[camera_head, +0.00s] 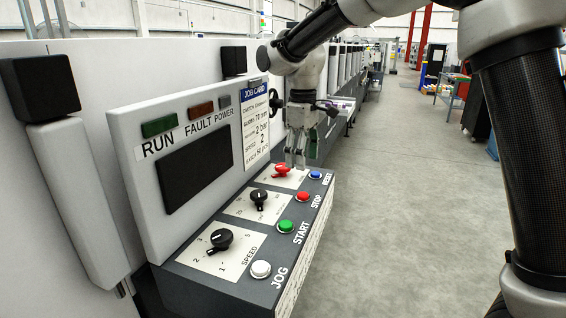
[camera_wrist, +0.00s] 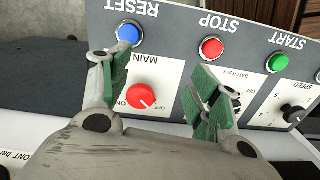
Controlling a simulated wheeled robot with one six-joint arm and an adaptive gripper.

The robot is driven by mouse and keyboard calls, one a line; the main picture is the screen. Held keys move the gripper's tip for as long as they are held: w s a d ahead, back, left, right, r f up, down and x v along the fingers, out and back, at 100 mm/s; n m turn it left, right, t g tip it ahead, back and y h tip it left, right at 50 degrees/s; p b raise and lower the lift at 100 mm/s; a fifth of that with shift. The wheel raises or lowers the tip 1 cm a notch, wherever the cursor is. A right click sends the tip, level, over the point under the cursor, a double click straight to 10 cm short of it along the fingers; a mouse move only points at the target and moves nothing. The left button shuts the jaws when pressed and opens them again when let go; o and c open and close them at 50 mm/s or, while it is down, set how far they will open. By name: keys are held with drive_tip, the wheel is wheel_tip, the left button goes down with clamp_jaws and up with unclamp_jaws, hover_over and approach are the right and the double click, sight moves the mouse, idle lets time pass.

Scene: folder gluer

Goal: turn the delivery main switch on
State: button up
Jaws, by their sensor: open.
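The red main switch (camera_head: 282,171) is a rotary knob on the white plate at the far end of the sloped control panel. In the wrist view the knob (camera_wrist: 141,97) lies upside down under the word MAIN, and its white mark points to the lower right, toward the OFF label. My gripper (camera_head: 296,160) points down just above the knob in the head view. In the wrist view my gripper (camera_wrist: 168,78) is open, with its green-padded fingers apart on either side of the knob. I see no clear contact with the knob.
A blue RESET button (camera_head: 315,175), a red STOP button (camera_head: 303,196), a green START button (camera_head: 286,226) and a white JOG button (camera_head: 261,269) line the panel edge. Black batch (camera_head: 259,198) and speed (camera_head: 221,238) knobs sit nearer. The job card (camera_head: 256,124) is upright behind. Floor at right is clear.

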sight(283, 166)
drive_tip(key=w+a, duration=0.1)
drive_tip(key=w+a+n, duration=0.2)
drive_tip(key=a, duration=0.1)
drive_tip(key=shift+r, duration=0.25)
drive_tip(key=r+n, duration=0.1)
drive_tip(key=w+a+r+n, duration=0.1)
drive_tip(key=r+n, duration=0.1)
drive_tip(key=shift+w+a+r, duration=0.1)
drive_tip(key=shift+w+r, duration=0.05)
drive_tip(key=shift+n, duration=0.3)
drive_tip(key=shift+f, duration=0.25)
wheel_tip(283, 166, down, 7)
drive_tip(key=shift+f, duration=0.15)
drive_tip(key=c, duration=1)
